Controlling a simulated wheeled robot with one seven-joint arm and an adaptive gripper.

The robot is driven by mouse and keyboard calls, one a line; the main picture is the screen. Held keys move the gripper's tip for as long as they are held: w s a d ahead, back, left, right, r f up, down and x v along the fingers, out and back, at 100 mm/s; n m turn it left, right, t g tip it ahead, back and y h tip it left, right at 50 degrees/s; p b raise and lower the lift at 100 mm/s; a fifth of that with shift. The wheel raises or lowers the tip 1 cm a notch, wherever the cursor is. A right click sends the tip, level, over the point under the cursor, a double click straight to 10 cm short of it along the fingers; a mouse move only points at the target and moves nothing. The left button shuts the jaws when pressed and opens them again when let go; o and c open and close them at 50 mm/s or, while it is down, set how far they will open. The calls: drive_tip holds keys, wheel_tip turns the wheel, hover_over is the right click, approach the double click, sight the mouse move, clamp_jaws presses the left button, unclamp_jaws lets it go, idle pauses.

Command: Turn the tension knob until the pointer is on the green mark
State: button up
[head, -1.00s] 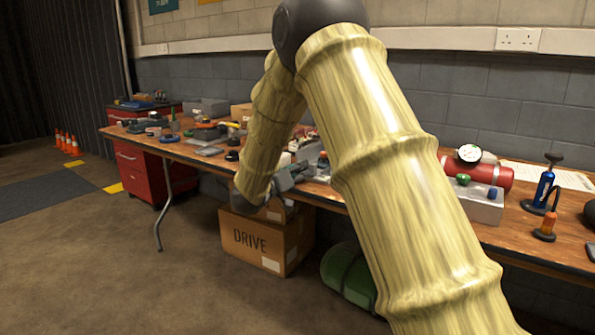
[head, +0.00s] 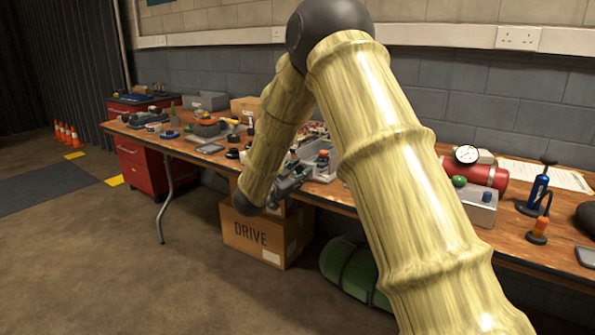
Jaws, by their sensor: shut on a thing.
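My gripper (head: 293,180) is at the front edge of the workbench (head: 350,207), small and partly behind my forearm. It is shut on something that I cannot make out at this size. Just right of it is a grey tray (head: 333,171) with a small orange and dark part (head: 323,158) in it. I cannot pick out the tension knob, its pointer or the green mark. My upper arm crosses the middle of the head view and hides part of the bench.
Tools and parts clutter the bench's left side. A cardboard box (head: 258,240) and a green roll (head: 350,265) are underneath. Floor at left is open.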

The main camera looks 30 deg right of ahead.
drive_tip(key=shift+f+m, duration=0.1)
drive_tip(key=shift+m, duration=0.8)
drive_tip(key=o, duration=0.7)
drive_tip(key=shift+s+d, duration=0.1)
drive_tip(key=shift+o, duration=0.2)
drive_tip(key=shift+a, duration=0.2)
drive_tip(key=v, duration=1.1)
drive_tip(key=shift+a, duration=0.35)
drive_tip(key=shift+s, duration=0.1)
